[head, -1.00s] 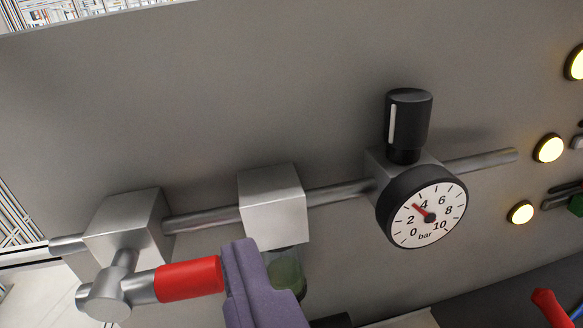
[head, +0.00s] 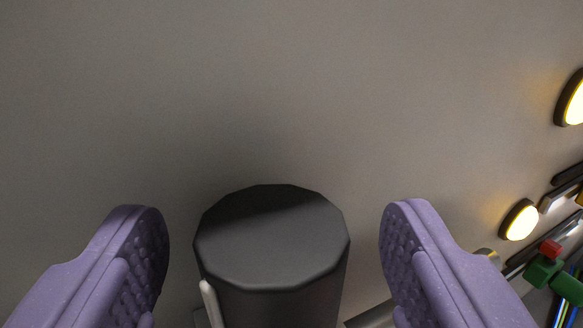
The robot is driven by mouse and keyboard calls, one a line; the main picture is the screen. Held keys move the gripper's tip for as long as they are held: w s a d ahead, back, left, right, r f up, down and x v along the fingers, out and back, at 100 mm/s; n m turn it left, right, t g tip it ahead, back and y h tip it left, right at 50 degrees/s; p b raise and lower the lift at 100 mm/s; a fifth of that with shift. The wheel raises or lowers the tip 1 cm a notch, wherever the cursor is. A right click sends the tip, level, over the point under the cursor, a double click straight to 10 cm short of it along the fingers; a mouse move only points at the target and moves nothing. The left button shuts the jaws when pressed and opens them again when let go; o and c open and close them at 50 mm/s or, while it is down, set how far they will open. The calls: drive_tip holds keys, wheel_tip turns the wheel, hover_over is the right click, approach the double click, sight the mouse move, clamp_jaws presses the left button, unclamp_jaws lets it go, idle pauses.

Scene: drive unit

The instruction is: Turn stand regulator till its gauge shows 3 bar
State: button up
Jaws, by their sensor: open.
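The regulator's black knob (head: 272,240) stands in the lower middle of the head view, seen from above its flat, many-sided top. A white mark stripe (head: 211,303) runs down its near left side. My gripper (head: 272,226) is open, with one purple ribbed finger on each side of the knob. A visible gap separates the knob from each finger, so neither appears to touch it. The gauge is not in view now, so its reading cannot be seen.
A plain grey panel (head: 280,90) fills the background. Lit yellow lamps (head: 520,220) sit on it at the right. A green and red part (head: 545,265) is at the lower right. A metal pipe (head: 370,315) shows below, right of the knob.

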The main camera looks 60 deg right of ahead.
drive_tip(key=shift+w+d, duration=0.3)
drive_tip(key=shift+d, duration=0.1)
drive_tip(key=c, duration=1)
drive_tip(key=shift+f+n+t+y+b, duration=0.15)
drive_tip(key=shift+n+t+y+b, duration=0.2)
drive_tip(key=shift+b, duration=0.8)
drive_tip(key=shift+c, duration=0.2)
drive_tip(key=shift+s+n+t+y+b, duration=0.1)
drive_tip(key=shift+n+t+y+b, duration=0.3)
drive_tip(key=shift+b, duration=0.65)
drive_tip(key=shift+r+t, duration=0.25)
drive_tip(key=o, duration=1)
drive_tip(key=shift+o, duration=0.2)
